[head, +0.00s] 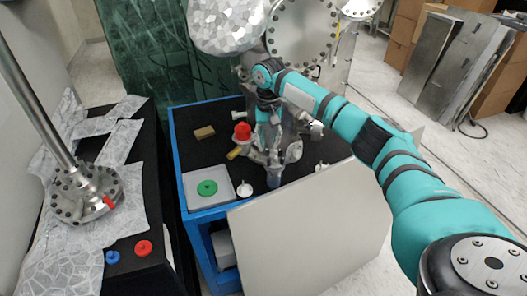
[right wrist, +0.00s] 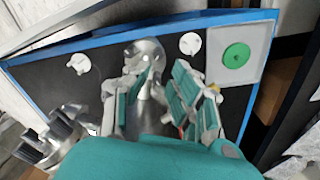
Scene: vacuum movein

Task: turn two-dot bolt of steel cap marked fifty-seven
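No number or dot marks can be read, so I cannot tell which steel part is the cap marked fifty-seven. A bolted steel flange (head: 86,195) with a rod rising from it and a red mark lies on the left bench. Another bolted round steel plate (head: 303,30) is at the top. My right gripper (head: 268,138) points down over the blue-edged cart, beside a shiny steel fitting (head: 292,152). In the right wrist view its fingers (right wrist: 155,100) are apart, with shiny steel (right wrist: 145,52) between or beyond them; contact is unclear. My left gripper is out of view.
The cart (head: 181,157) holds a grey plate with a green disc (head: 207,188), a tan block (head: 204,132), a red cap (head: 242,131) and white knobs (head: 244,189). A grey panel (head: 315,235) stands in front. Red (head: 143,248) and blue (head: 112,257) pieces lie on the left bench.

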